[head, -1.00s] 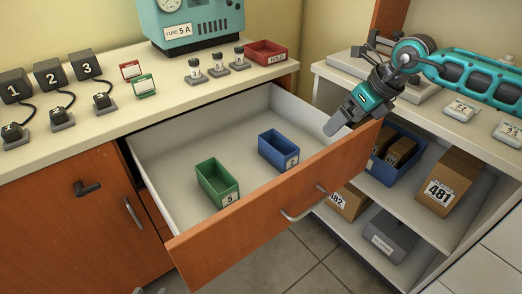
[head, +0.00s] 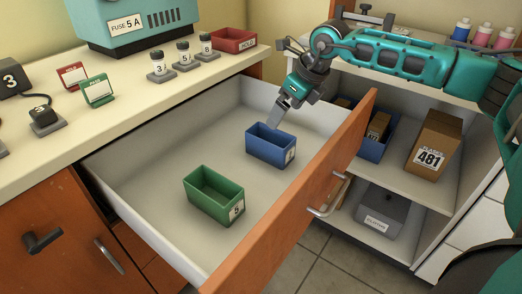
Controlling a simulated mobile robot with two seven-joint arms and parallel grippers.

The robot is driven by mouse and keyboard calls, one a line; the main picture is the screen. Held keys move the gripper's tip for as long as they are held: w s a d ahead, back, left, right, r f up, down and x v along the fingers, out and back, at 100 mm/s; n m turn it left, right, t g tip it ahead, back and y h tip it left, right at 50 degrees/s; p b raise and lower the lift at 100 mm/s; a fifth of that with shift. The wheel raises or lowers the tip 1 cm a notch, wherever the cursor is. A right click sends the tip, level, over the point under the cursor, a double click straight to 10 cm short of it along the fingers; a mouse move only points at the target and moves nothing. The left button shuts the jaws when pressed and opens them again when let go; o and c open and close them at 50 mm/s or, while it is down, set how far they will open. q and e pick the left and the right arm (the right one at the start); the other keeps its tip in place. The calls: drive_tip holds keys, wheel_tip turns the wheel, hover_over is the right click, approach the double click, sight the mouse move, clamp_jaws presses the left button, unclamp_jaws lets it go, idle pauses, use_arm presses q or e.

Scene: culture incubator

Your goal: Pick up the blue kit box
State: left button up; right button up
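The blue kit box (head: 268,150) stands upright in the pulled-out drawer (head: 150,185), towards its back right. It is open-topped, with a white label on its right end. My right gripper (head: 277,122) points down at the far rim of the blue box, its fingertips at or just above that rim. I cannot tell whether it touches the box or how far apart the fingers are. My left gripper is not in view.
A green box (head: 214,196) labelled 5 stands in the drawer nearer the front. The drawer's orange front panel (head: 300,195) rises right of the boxes. A shelf unit holds a blue bin (head: 372,150) and a brown box (head: 434,143). The drawer floor around the boxes is clear.

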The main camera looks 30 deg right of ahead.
drive_tip(key=b, duration=0.2)
approach(270, 138)
drive_tip(key=s+a, duration=0.2)
drive_tip(key=a, duration=0.1)
drive_tip(key=x, duration=0.2)
drive_tip(key=b+x, duration=0.1)
drive_tip(key=x, duration=0.3)
drive_tip(key=shift+w+d+b, duration=0.1)
drive_tip(key=shift+d+b, duration=0.2)
drive_tip(key=shift+b, duration=0.1)
drive_tip(key=shift+w+f, duration=0.15)
drive_tip(key=shift+f, duration=0.1)
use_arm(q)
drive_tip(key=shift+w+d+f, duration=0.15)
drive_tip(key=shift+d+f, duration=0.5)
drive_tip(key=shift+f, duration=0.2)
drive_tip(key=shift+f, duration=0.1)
use_arm(e)
drive_tip(key=shift+f, duration=0.25)
drive_tip(key=shift+c, duration=0.5)
drive_tip(key=shift+c, duration=1.4)
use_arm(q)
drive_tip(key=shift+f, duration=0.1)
use_arm(e)
drive_tip(key=c, duration=0.7)
